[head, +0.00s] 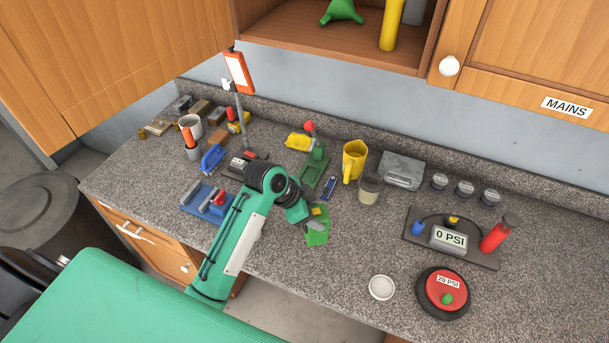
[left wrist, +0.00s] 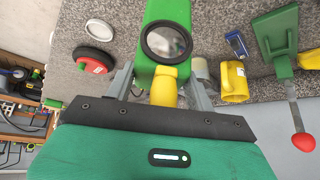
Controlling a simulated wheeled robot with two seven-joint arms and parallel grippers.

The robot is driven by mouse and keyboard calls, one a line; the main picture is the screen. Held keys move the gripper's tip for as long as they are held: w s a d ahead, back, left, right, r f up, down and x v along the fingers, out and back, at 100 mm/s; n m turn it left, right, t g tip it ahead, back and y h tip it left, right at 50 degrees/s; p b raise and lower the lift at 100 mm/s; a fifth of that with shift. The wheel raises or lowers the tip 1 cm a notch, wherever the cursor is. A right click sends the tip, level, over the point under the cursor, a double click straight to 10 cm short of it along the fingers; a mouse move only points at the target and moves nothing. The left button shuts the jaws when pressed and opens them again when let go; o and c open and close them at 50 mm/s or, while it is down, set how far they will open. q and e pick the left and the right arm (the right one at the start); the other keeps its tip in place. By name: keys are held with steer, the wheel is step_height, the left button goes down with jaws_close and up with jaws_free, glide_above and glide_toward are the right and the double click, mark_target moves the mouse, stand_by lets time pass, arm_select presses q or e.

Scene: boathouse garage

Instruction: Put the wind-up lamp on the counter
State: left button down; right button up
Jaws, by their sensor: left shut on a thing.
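The wind-up lamp (head: 318,236) is green with a yellow part. The left wrist view shows its round, dark-rimmed lens and green body (left wrist: 146,72). My left gripper (head: 308,219) is shut on the lamp's yellow part, with a grey finger on each side in the left wrist view (left wrist: 162,90). The lamp is over the front middle of the speckled grey counter (head: 345,272); I cannot tell whether it touches the top. My right gripper is not in view.
A yellow mug (head: 354,161), a jar (head: 370,188) and a green press (head: 315,172) stand behind the lamp. A white dish (head: 381,287) and a red-and-black disc (head: 443,291) lie to the right. Bare counter lies between the lamp and dish. Wooden cupboards (head: 545,60) hang above.

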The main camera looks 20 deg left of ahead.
mark_target(314, 236)
arm_select(q)
steer(key=shift+s+d+f+m, duration=0.35)
steer(key=shift+s+d, duration=0.3)
steer(key=shift+s, duration=0.25)
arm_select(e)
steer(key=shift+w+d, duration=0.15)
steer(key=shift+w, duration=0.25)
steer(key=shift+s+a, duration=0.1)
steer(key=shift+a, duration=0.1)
